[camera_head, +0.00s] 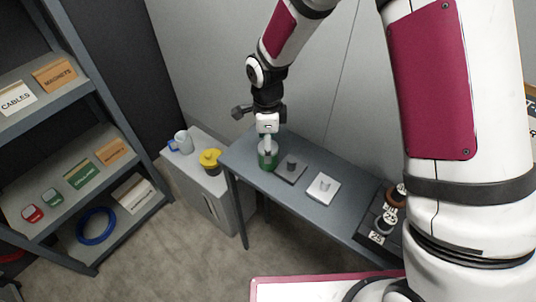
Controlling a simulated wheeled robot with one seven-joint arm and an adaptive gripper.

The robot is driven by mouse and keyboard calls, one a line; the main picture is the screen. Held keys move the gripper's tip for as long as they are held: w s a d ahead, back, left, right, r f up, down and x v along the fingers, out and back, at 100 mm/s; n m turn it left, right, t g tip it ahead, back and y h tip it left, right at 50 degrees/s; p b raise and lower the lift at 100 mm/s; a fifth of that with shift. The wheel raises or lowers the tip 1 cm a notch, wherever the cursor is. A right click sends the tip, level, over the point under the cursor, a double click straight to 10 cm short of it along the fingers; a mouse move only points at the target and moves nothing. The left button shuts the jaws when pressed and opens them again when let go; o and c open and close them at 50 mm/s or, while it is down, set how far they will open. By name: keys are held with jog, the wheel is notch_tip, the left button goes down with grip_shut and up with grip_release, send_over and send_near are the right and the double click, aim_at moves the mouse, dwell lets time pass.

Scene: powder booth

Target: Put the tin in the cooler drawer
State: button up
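A green cylinder (264,161), which looks like the tin, stands on or just over the left end of a grey-blue table. My gripper (268,148) points down right at it, and its fingers cover part of it. I cannot tell whether the fingers are closed on it or only around it. A pale grey cabinet (213,206) stands left of the table. It may hold the cooler drawer, but no open drawer shows.
On the cabinet are a yellow-topped container (210,158) and a white and blue object (183,142). The table (338,213) also bears a dark plate, a white plate (323,188) and weights (384,222). A shelf (30,232) stands left; floor between is clear.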

jog(key=f, duration=0.3)
jog(key=f+p, duration=0.1)
jog(key=shift+s+d+f, duration=0.1)
jog(key=shift+s+f, duration=0.05)
jog(key=shift+s, duration=0.15)
jog(key=shift+w+f, duration=0.1)
jog(key=shift+f, duration=0.45)
jog(key=c, duration=1.4)
jog(key=shift+c, duration=0.8)
jog(key=shift+r, duration=0.15)
